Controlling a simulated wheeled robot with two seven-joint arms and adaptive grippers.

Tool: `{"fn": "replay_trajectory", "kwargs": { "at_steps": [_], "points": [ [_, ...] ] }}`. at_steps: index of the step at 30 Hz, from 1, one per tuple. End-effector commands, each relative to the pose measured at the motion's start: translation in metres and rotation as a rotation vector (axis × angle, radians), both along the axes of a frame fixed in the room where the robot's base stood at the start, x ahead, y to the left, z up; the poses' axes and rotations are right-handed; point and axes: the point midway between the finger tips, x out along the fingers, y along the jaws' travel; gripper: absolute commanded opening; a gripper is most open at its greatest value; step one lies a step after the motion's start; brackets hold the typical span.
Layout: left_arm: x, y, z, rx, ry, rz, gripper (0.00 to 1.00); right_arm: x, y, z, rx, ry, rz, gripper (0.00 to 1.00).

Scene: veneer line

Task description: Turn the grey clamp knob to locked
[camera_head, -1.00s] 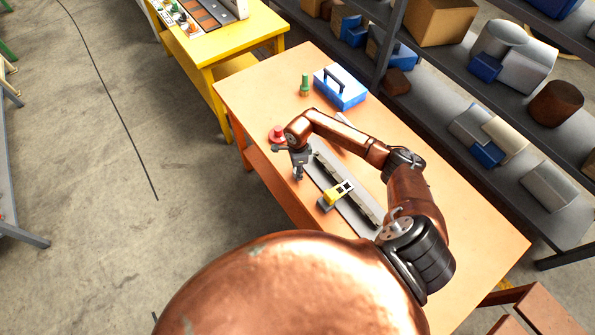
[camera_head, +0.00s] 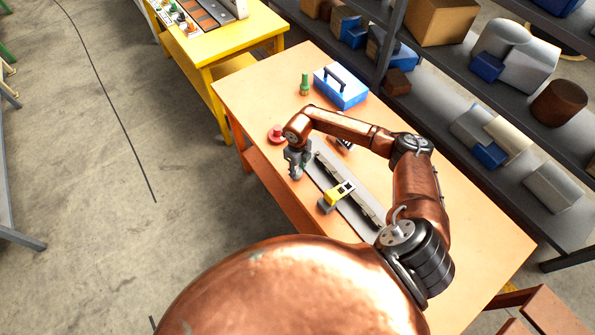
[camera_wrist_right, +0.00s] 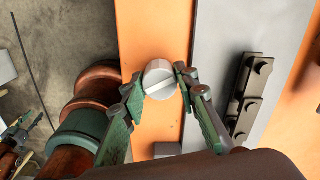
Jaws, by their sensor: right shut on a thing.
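The grey clamp knob (camera_wrist_right: 160,79) shows in the right wrist view as a light grey round knob with a bar across its top. My right gripper (camera_wrist_right: 161,83) has its green-padded fingers on either side of the knob, shut on it. I cannot read a locked mark. What looks like part of my left gripper (camera_wrist_right: 24,128) shows small at the left of the wrist view.
A red button (camera_head: 276,133), a green-topped post (camera_head: 304,84) and a blue toolbox (camera_head: 341,87) stand farther back. The bench's right side is clear.

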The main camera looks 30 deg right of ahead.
Motion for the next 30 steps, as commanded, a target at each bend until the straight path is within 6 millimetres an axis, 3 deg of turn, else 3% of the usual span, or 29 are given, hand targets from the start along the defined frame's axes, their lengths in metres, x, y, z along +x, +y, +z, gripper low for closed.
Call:
{"fn": "replay_trajectory", "kwargs": {
  "at_steps": [15, 30],
  "points": [
    [-0.0008, 0.0002, -0.0023, 0.0, 0.001, 0.0, 0.4, -0.0005, 0.0004, -0.0007, 0.0, 0.0, -0.397, 0.04],
    [-0.001, 0.0001, -0.0022, 0.0, 0.001, 0.0, 0.4, -0.0004, 0.0004, -0.0006, 0.001, 0.001, -0.514, 0.04]
  ]
}}
